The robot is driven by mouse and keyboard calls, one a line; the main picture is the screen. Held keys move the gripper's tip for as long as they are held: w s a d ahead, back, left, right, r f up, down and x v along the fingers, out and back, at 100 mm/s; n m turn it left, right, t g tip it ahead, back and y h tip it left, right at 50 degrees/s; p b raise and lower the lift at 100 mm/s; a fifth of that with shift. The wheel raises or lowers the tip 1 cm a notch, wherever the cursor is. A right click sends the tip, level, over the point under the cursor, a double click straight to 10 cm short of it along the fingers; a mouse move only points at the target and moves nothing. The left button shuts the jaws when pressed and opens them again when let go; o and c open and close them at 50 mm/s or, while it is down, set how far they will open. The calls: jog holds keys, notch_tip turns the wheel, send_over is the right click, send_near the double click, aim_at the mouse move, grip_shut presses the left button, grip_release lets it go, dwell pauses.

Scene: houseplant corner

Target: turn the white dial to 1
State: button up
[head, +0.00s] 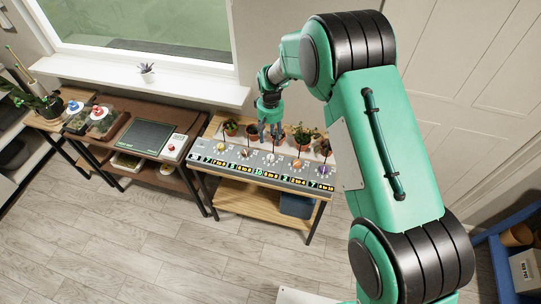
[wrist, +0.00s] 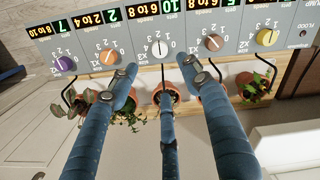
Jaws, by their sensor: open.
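The white dial (wrist: 155,51) is on the grey panel (wrist: 225,18), in the middle of a row of dials. Its dark pointer line runs about straight up and down in the wrist view; small numbers ring it, too fine to read surely. It also shows as a small pale knob in the head view (head: 270,158). My gripper (wrist: 160,70) is open, with blue fingers spread around the dial's near side and tips a little short of it. Nothing is held. In the head view my gripper (head: 270,127) hangs over the plants behind the panel.
An orange dial (wrist: 108,57) and a brown dial (wrist: 213,43) flank the white one; a purple dial (wrist: 64,63) and a yellow dial (wrist: 267,37) stand further out. Potted plants (wrist: 249,80) and thin dark hoops stand close around my fingers. A green-lit display strip runs along the panel.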

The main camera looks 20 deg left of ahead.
aim_at(270, 157)
notch_tip(270, 157, down, 14)
jog(key=shift+r+b, duration=0.2)
jog(key=shift+b, duration=0.15)
dwell(0.4)
jog(key=c, duration=1.2)
